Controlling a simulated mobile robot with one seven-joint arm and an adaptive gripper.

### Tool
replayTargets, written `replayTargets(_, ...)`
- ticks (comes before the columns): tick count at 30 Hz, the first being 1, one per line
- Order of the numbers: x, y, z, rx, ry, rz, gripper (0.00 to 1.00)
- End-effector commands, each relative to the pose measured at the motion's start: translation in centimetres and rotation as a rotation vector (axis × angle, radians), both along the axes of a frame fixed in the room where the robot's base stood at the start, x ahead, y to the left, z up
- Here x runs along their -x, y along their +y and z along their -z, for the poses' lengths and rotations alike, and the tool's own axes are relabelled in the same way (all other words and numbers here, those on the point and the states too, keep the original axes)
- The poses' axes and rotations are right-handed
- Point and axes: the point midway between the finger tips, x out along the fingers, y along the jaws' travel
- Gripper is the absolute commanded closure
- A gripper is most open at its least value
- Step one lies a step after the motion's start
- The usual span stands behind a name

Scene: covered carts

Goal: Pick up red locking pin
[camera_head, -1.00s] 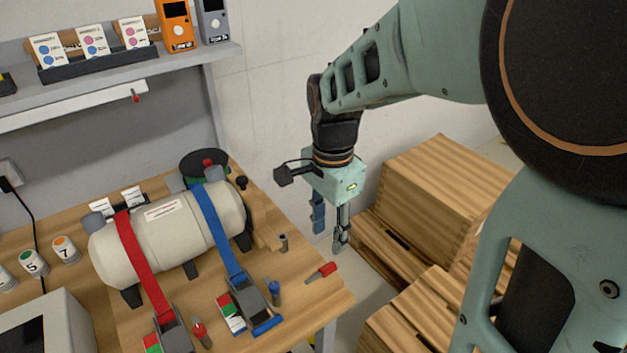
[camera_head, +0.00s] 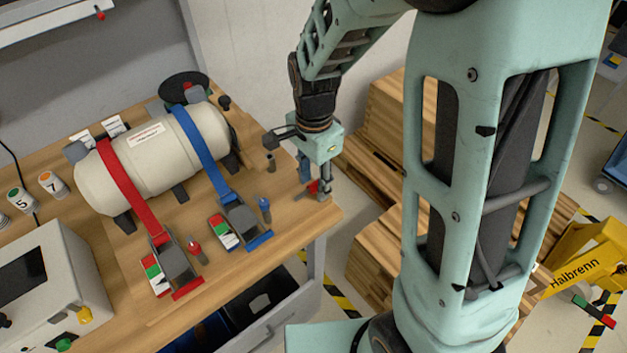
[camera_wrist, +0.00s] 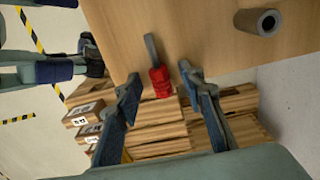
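A red locking pin (camera_head: 312,187) with a red handle and a grey shaft lies flat near the right corner of the wooden bench top (camera_head: 290,215). In the wrist view, the pin's red handle (camera_wrist: 160,83) points toward the gripper and overhangs the bench edge in the picture; its shaft points away. My gripper (camera_head: 314,190) is low at that corner, partly hiding the pin. In the wrist view, my gripper (camera_wrist: 159,80) is open, with the blue-grey fingers on either side of the handle and gaps visible. A second red-topped pin (camera_head: 195,249) stands beside the red strap's ratchet.
A cream tank (camera_head: 150,165) with red and blue straps lies on the bench, left of the gripper. A blue-topped pin (camera_head: 264,208) and a grey hollow peg (camera_head: 270,162) stand nearby; the peg (camera_wrist: 260,22) also shows in the wrist view. Wooden crates (camera_head: 385,130) stand beyond the bench edge.

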Motion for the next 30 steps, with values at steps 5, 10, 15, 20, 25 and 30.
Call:
replayTargets(5, 0.0, 0.0, 0.0, 0.000, 0.000, 0.000, 0.74)
replayTargets(10, 0.0, 0.0, 0.0, 0.000, 0.000, 0.000, 0.92)
replayTargets(15, 0.0, 0.0, -0.1, 0.000, 0.000, 0.000, 1.00)
replayTargets(20, 0.0, 0.0, -0.1, 0.000, 0.000, 0.000, 1.00)
replayTargets(25, -0.1, -0.1, -0.6, 0.000, 0.000, 0.000, 1.00)
replayTargets(30, -0.4, -0.4, -2.1, -0.001, -0.001, 0.001, 1.00)
